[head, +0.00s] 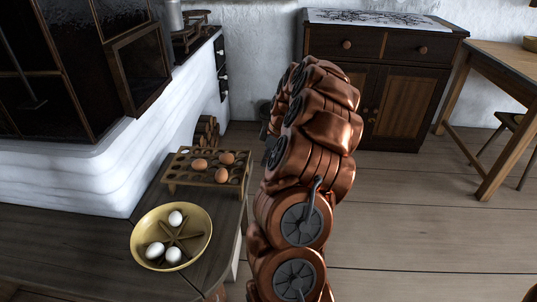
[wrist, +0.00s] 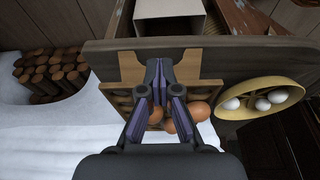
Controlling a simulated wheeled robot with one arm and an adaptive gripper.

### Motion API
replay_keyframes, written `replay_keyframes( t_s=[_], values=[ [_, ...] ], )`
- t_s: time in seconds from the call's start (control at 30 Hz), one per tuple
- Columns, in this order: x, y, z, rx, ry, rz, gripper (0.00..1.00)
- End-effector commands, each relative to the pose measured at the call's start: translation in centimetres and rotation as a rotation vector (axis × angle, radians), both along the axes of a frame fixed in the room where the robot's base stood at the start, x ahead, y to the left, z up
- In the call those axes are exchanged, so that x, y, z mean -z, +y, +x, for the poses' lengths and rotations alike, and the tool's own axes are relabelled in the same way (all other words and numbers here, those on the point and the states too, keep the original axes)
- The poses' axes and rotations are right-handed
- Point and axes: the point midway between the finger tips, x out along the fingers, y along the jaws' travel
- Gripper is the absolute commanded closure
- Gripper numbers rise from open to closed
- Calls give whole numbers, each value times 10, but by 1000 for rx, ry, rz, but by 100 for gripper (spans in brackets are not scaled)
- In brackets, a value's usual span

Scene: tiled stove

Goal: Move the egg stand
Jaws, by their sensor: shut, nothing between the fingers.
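The egg stand (head: 178,181) is a low wooden rack with rows of round holes and short legs. It stands on the dark wooden bench and holds 3 brown eggs. In the wrist view the egg stand (wrist: 211,88) lies behind my fingers, which hide its middle; the eggs show beside and below them. My gripper (wrist: 158,72) is shut and empty, in front of the stand in that view. I cannot tell whether the fingers touch it. In the head view my copper arm hides most of the gripper, to the right of the stand.
A yellow bowl (head: 147,222) with white eggs stands close in front of the stand on the bench (head: 60,248). The white stove (head: 75,165) rises behind it. Firewood (head: 207,131) is stacked in a niche. A dark cabinet (head: 395,105) and a table (head: 500,70) stand beyond clear floor.

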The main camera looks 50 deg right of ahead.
Motion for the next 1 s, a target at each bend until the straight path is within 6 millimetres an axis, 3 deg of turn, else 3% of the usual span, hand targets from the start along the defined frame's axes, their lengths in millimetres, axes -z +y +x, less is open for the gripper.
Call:
replay_keyframes(
  t_s=[0.23,0.53,1.0],
  values=[
    [46,9,9,0,5,5,100],
    [41,27,38,-1,2,1,100],
    [39,30,42,2,1,1,100]
  ],
)
